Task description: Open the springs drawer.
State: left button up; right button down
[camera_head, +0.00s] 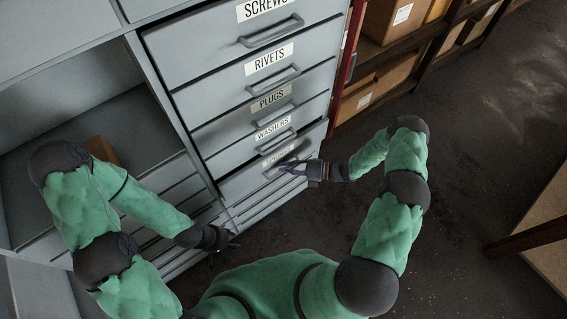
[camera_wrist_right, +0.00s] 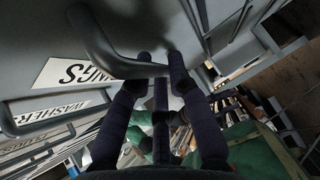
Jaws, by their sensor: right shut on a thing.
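The springs drawer (camera_head: 240,186) is the grey front low in the cabinet's drawer column, under the washers drawer. Its label is partly readable in the wrist view (camera_wrist_right: 76,74). My right gripper (camera_head: 291,166) is at this drawer's front. In the wrist view its dark fingers (camera_wrist_right: 155,78) are shut on the curved grey springs drawer handle (camera_wrist_right: 98,42). I cannot tell whether the drawer stands slightly out from the cabinet. My left gripper (camera_head: 228,246) hangs in front of the lower cabinet, away from the handles, with its fingers apart and empty.
Above are the washers (camera_head: 273,129), plugs (camera_head: 268,97), rivets (camera_head: 270,61) and screws (camera_head: 264,10) drawers. An open compartment with a brown box (camera_head: 101,149) is at left. Shelves with cartons (camera_head: 392,20) stand at right. The dark floor (camera_head: 470,130) beside my right arm is clear.

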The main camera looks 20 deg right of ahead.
jog(key=s+d+p, duration=0.1)
jog(key=s+d, duration=0.3)
jog(key=s, duration=0.9)
jog(key=s+d+p, duration=0.1)
jog(key=s+d, duration=0.4)
jog(key=s, duration=0.8)
jog(key=shift+d+p, duration=0.3)
jog(key=shift+p, duration=0.05)
jog(key=shift+s, duration=0.1)
jog(key=c, duration=1.4)
grip_release()
jog(key=v, duration=1.2)
